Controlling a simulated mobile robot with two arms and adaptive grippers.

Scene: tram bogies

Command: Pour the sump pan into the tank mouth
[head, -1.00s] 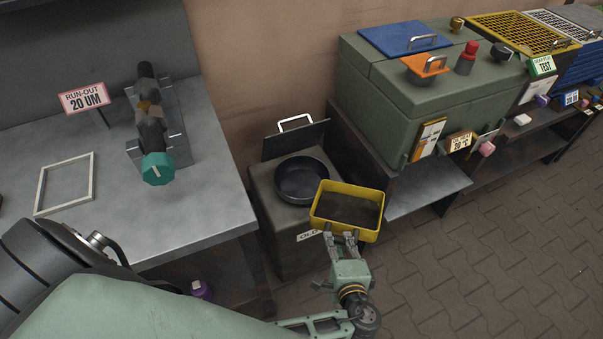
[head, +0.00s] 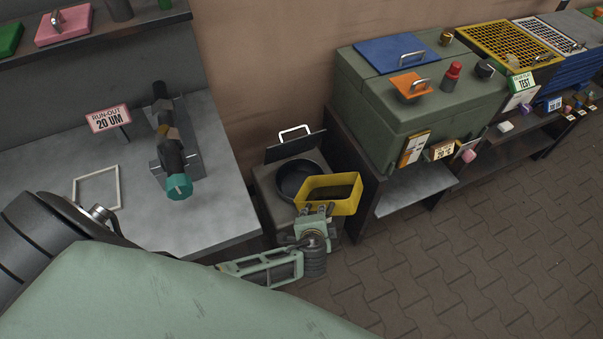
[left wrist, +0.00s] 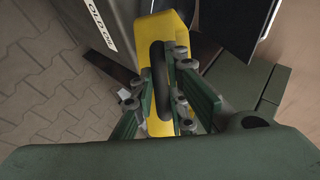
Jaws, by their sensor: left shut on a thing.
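The yellow sump pan (head: 331,207) holds dark liquid and appears somewhat tilted, its near wall showing; how far it tips is hard to judge. My left gripper (head: 317,212) is shut on its near side. The left wrist view shows the fingers (left wrist: 168,98) around the dark handle of the yellow pan (left wrist: 158,28). The round black tank mouth (head: 293,180) is on top of a grey tank, just left of and behind the pan, whose left end overlaps its near right edge in the head view. No stream of liquid is visible. My right gripper is out of view.
A raised lid (head: 296,148) with a handle stands behind the mouth. A bench (head: 215,215) with a shaft on supports is at left. A green cabinet (head: 415,110) on a dark shelf is close at right. The paved floor (head: 440,270) is clear.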

